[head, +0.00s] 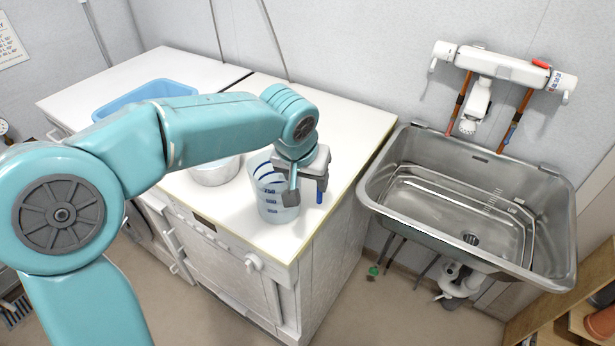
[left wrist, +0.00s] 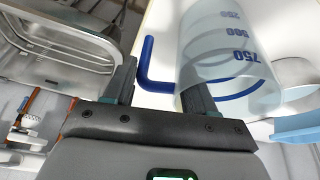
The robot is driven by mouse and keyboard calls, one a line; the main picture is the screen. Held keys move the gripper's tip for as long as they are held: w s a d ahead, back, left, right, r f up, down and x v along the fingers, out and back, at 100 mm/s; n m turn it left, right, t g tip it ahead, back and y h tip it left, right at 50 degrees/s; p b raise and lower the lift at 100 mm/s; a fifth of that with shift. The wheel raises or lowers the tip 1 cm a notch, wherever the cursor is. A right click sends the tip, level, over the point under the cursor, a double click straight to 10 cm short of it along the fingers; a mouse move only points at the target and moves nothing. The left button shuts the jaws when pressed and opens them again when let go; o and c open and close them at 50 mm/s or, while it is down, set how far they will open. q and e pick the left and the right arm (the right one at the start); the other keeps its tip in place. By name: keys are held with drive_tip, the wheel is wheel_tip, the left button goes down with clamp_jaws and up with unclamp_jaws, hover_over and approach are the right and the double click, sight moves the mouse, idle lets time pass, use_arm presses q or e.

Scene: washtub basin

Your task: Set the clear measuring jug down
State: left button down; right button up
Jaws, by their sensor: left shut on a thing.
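The clear measuring jug (head: 271,205), with blue markings and a blue handle (head: 320,197), is upright at the front right of the white worktop (head: 340,125). I cannot tell whether its base touches the top. My left gripper (head: 306,192) reaches down over the jug's handle side and is shut on the jug. In the left wrist view the jug (left wrist: 222,50) is beside the right finger, and the blue handle shows between the fingers of my left gripper (left wrist: 160,85). The gripper hides part of the jug's rim. My right gripper is not in view.
A pale round bowl (head: 214,174) stands left of the jug, partly behind my arm. A blue basin (head: 180,88) is at the back left. The worktop's front and right edges are close to the jug. A steel sink (head: 450,215) is to the right, across a gap.

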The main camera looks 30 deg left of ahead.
use_arm(q)
drive_tip(key=shift+c, duration=1.8)
unclamp_jaws()
drive_tip(key=shift+w+f, duration=0.1)
drive_tip(key=shift+f, duration=0.05)
drive_tip(key=p+v, duration=0.1)
drive_tip(key=v, duration=1.1)
drive_tip(key=shift+r, duration=0.2)
